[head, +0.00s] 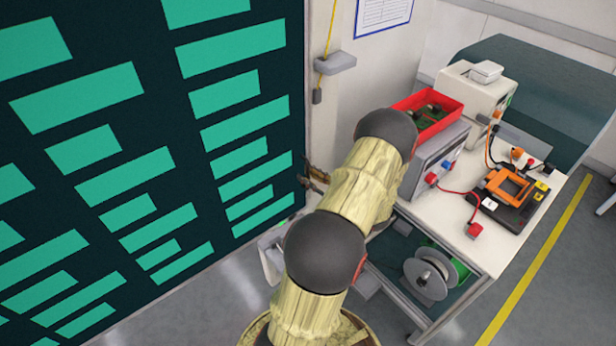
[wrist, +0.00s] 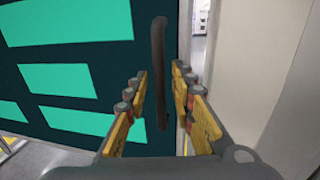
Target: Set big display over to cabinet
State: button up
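The big display (head: 150,150) is a large dark upright panel with teal bars, filling the left of the head view and the left of the wrist view (wrist: 75,80). A dark vertical bar handle (wrist: 160,60) stands near the panel's right edge. My gripper (wrist: 160,108) is open, with one finger on each side of the handle's lower part. I cannot tell whether either finger touches it. In the head view my gripper (head: 315,180) is small and partly hidden behind my arm. I cannot pick out the cabinet with certainty.
A white workbench (head: 480,245) at right carries a red bin (head: 437,105), instruments and an orange device (head: 508,186). A cable spool (head: 430,275) is on its lower shelf. A pale upright panel (wrist: 245,70) stands right of the display, across a narrow gap.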

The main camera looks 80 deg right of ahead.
jog(key=shift+c, duration=1.2)
grip_shut()
